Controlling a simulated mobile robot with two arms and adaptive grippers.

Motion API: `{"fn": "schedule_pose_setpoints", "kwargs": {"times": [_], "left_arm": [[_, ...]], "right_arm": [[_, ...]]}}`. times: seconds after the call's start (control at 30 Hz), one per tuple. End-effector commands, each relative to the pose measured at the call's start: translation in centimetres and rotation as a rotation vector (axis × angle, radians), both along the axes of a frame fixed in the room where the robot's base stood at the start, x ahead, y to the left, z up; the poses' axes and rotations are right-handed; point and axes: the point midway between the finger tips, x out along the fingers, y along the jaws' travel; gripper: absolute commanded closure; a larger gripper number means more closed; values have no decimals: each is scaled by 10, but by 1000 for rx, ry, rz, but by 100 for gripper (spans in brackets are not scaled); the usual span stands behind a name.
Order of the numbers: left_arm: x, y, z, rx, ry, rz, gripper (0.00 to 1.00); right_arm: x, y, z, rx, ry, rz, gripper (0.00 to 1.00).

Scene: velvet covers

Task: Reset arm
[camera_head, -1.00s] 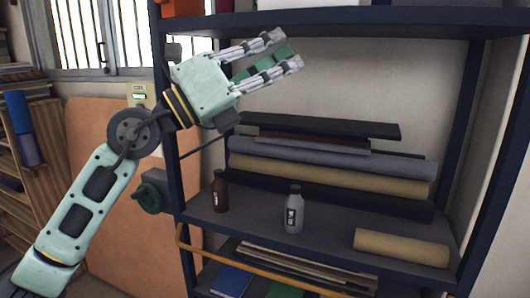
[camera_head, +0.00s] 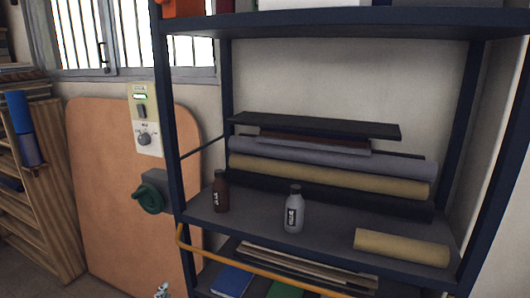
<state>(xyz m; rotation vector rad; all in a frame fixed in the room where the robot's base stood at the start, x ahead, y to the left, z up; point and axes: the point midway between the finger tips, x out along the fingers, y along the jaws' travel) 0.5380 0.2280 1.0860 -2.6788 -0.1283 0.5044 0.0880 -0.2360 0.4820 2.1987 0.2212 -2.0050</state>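My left arm no longer spans the view. Only a small pale tip (camera_head: 162,291), probably part of my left gripper, shows at the bottom edge left of the shelf; whether its fingers are open or shut is hidden. My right gripper is out of view. The dark blue metal shelf (camera_head: 168,120) stands at the centre and right.
The middle shelf holds a brown bottle (camera_head: 220,193), a grey bottle (camera_head: 294,212), a short tan roll (camera_head: 402,248) and long rolls (camera_head: 330,157) behind. An orange-tan board (camera_head: 110,180), a green knob (camera_head: 150,197) and a wall switch panel (camera_head: 146,125) are left of the shelf.

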Motion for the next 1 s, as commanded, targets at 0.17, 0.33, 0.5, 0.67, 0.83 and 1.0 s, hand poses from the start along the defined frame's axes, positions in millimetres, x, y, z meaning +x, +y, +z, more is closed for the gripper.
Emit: {"fn": "schedule_pose_setpoints", "kwargs": {"times": [0.17, 0.33, 0.5, 0.67, 0.83, 1.0], "left_arm": [[-91, -1, -97, -131, 360, 33, 100], [-166, -8, -146, -212, 611, 43, 100], [-232, -17, -171, -270, 808, 41, 100], [-260, -23, -199, -297, 914, 36, 100], [-251, -25, -247, -294, 931, 37, 100], [-248, -26, -309, -291, 953, 38, 100]], "right_arm": [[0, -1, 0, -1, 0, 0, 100], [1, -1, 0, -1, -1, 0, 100], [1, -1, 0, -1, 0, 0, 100], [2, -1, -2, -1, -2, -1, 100], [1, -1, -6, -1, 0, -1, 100], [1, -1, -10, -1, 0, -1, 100]]}}
